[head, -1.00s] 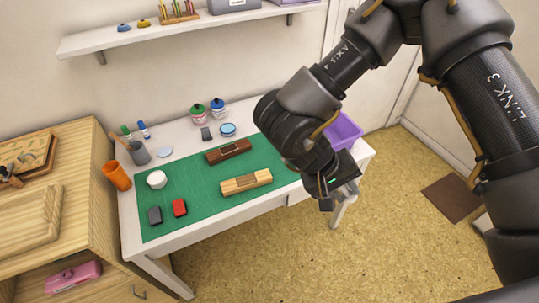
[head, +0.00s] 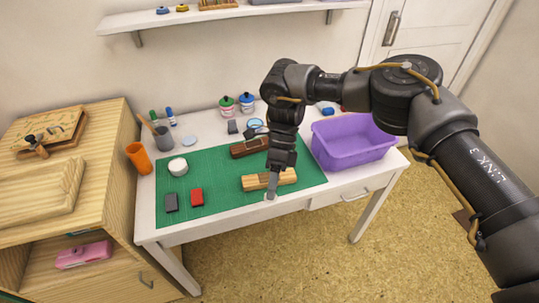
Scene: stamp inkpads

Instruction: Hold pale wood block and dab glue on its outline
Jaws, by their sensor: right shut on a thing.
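The pale wood block (head: 252,183) lies on the green mat (head: 225,207) near its front edge, with a darker patch in its middle. My right gripper (head: 271,192) points down at the block's middle and is shut on it. My wrist and fingers hide part of the block. I cannot make out its outline or any glue on it. Two bottles, one with a green top (head: 227,105) and one with a blue top (head: 246,102), stand at the back of the table; I cannot tell their contents. My left gripper is not in view.
A dark brown block (head: 248,148) lies behind the pale one. A red pad (head: 197,197), a dark grey pad (head: 171,202) and a white round pot (head: 178,167) are on the mat's left. A purple bin (head: 352,150) stands at right, an orange cup (head: 138,158) at left.

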